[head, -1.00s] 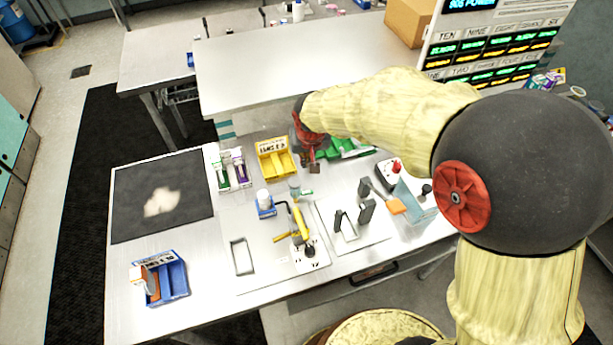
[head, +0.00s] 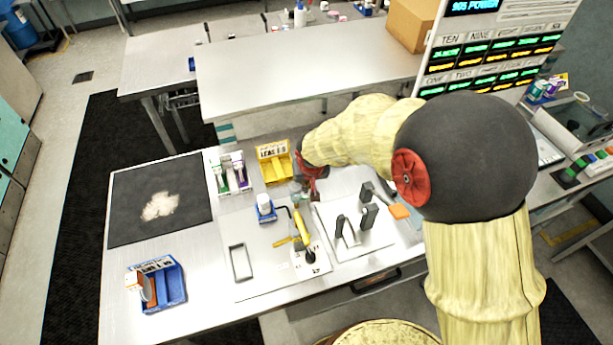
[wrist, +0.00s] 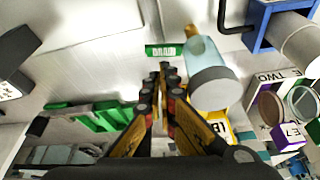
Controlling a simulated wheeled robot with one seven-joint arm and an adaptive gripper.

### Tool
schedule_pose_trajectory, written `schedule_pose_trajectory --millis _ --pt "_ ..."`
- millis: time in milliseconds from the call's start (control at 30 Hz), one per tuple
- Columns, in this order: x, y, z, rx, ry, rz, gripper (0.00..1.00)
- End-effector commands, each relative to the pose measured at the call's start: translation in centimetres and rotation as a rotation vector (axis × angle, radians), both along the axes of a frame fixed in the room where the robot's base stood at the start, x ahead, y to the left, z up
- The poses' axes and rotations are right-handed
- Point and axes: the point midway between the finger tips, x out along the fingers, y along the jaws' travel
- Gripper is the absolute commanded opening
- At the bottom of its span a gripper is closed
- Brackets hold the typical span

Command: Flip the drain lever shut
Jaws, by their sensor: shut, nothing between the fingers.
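My gripper (head: 313,190) is shut and empty, low over the middle of the table. In the wrist view its fingertips (wrist: 164,72) come together beside a pale blue clear vessel (wrist: 207,65) with a grey round end. A small orange piece (wrist: 191,31) shows at the vessel's far end; I cannot tell whether it is the drain lever. A small green label (wrist: 164,50) lies just beyond the fingertips, its lettering too small to read surely. In the head view a yellow handle (head: 301,226) stands on the pale plate; I cannot tell what it belongs to.
A yellow bin (head: 273,168) stands behind my gripper. A blue holder with a white-topped bottle (head: 264,207) is to its left. Dark upright blocks (head: 368,215) on a white plate stand to its right. A blue bin (head: 172,283) and a dark mat (head: 140,205) lie left.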

Motion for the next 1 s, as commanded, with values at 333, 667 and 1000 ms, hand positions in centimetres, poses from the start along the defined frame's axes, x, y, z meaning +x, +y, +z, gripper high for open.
schedule_pose_trajectory --millis 333,667,1000 --pt "-0.51 -0.07 -0.09 0.000 0.000 0.001 0.00" --pt "-0.59 -0.16 -0.30 0.000 -0.002 -0.032 0.00" --pt "-0.81 -0.38 -0.22 0.000 -0.001 -0.086 0.00"
